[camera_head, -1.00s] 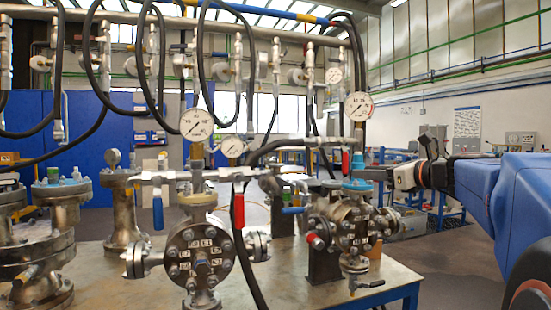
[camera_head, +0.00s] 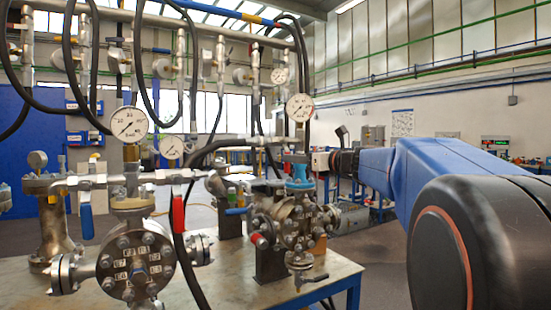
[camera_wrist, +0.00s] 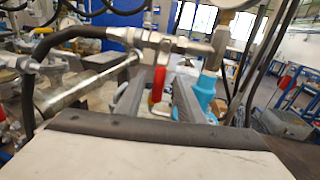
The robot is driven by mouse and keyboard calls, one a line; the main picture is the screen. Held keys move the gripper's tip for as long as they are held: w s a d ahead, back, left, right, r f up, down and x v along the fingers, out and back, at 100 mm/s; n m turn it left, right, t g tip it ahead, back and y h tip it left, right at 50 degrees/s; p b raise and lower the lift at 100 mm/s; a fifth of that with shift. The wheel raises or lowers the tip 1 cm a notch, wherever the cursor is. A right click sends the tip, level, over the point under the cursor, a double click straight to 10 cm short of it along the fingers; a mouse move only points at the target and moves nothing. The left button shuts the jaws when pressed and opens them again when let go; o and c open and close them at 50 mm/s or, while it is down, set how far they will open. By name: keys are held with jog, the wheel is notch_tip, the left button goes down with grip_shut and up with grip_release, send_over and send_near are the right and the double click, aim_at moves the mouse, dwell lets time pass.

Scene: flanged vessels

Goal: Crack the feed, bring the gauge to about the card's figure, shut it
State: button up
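My gripper (camera_head: 318,162) is beside the right-hand vessel's teal valve top (camera_head: 298,172). In the wrist view my gripper (camera_wrist: 158,102) has its two grey fingers apart, with nothing held. A red lever (camera_wrist: 158,84) shows through the gap, farther off; the teal part (camera_wrist: 204,92) is just right of the right finger. In the head view a red lever (camera_head: 178,212) and a blue lever (camera_head: 86,218) hang from the pipe on the left vessel (camera_head: 136,266). A large gauge (camera_head: 129,124) stands above that vessel, another (camera_head: 299,107) above the right one. Their needle readings are too small to tell. I cannot pick out the card.
The vessels stand on a metal bench (camera_head: 225,276) with a blue frame. A black hose (camera_head: 182,255) runs down in front. Small gauges (camera_head: 171,147) and hanging hoses crowd the space above. The floor behind the bench is partly open.

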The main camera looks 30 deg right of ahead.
jog(key=x, duration=0.8)
jog(key=shift+w, duration=0.15)
grip_shut()
